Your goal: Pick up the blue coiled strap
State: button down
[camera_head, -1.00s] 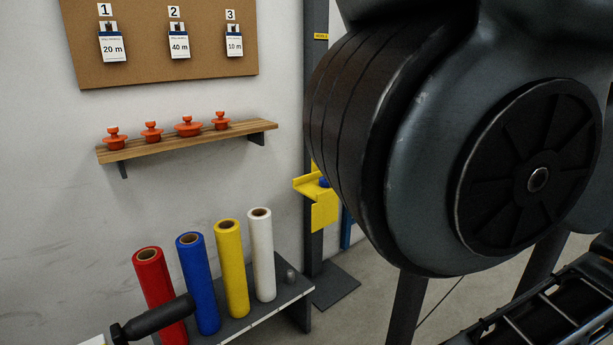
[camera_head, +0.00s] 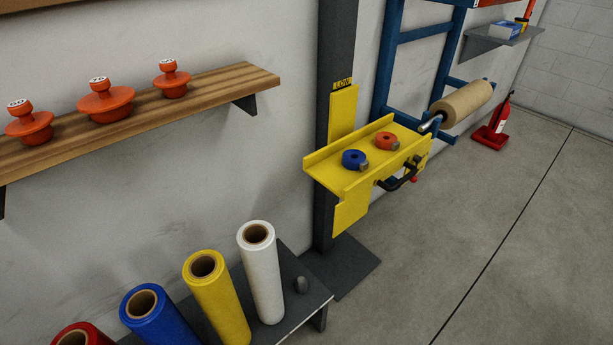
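The blue coiled strap (camera_head: 354,159) lies on a yellow shelf (camera_head: 350,186) fixed to a dark post. It is a small ring with a grey buckle or end piece at its right. An orange coiled strap (camera_head: 387,141) of the same form lies just to its right, a small gap apart. The yellow shelf has raised edges and a black handle (camera_head: 400,178) on its front. My gripper is not in view.
A wooden shelf (camera_head: 190,97) with orange knobbed pieces is on the wall at left. Red, blue, yellow and white (camera_head: 262,275) rolls stand on a low grey bench below. A brown roll (camera_head: 464,102) sits on a blue rack behind. The floor (camera_head: 480,250) at right is clear.

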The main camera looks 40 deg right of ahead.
aim_at(354, 160)
jog(key=z, duration=0.8)
jog(key=i+j+u, duration=0.35)
jog(key=i, duration=0.4)
jog(key=i+j+u, duration=0.2)
jog(key=i, duration=0.2)
